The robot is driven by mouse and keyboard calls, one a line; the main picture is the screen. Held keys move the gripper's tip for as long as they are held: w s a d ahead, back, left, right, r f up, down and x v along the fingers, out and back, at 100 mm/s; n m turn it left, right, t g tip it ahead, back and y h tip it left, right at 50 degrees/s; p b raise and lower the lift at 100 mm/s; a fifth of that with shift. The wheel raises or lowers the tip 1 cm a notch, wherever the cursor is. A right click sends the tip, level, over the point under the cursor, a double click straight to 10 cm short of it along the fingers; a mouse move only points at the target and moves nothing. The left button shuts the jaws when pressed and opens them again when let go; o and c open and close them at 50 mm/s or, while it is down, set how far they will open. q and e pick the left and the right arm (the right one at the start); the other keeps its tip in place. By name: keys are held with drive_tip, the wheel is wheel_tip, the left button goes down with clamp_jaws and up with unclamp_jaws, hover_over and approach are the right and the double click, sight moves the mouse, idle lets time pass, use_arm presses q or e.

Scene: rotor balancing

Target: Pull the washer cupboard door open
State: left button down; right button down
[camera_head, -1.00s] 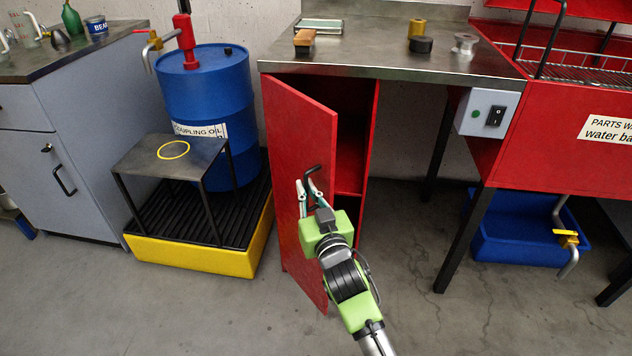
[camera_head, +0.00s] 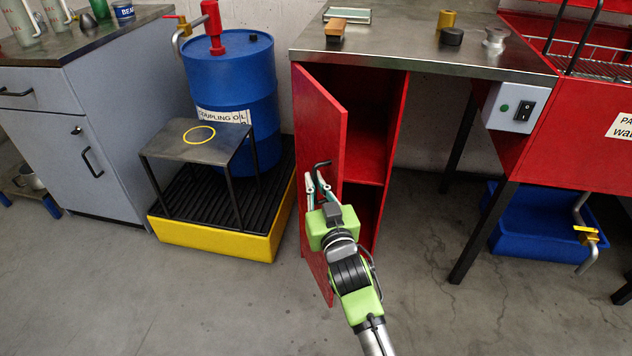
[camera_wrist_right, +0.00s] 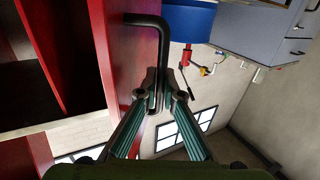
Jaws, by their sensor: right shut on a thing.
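The red washer cupboard door (camera_head: 318,125) stands well open, hinged at its left edge, and swings out toward me. The red cupboard (camera_head: 372,130) behind it shows an inside shelf and looks empty where I can see. The black door handle (camera_head: 321,164) is a bent bar on the door's outer face. My right gripper (camera_head: 319,188) is shut on this handle. The right wrist view shows the handle (camera_wrist_right: 160,40) running down between the two fingertips (camera_wrist_right: 162,97). The lower part of the door is partly hidden by my right arm. My left gripper is not in view.
A blue drum (camera_head: 235,95) and a small black stand (camera_head: 200,140) sit on a yellow spill tray (camera_head: 215,237) left of the door. A metal worktop (camera_head: 400,50) covers the cupboard. Bare floor (camera_head: 240,310) lies in front.

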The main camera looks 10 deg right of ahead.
drive_tip(key=c, duration=2.5)
unclamp_jaws()
drive_tip(key=s, duration=0.4)
drive_tip(key=s+d, duration=0.1)
drive_tip(key=s, duration=0.7)
drive_tip(key=shift+d, duration=0.3)
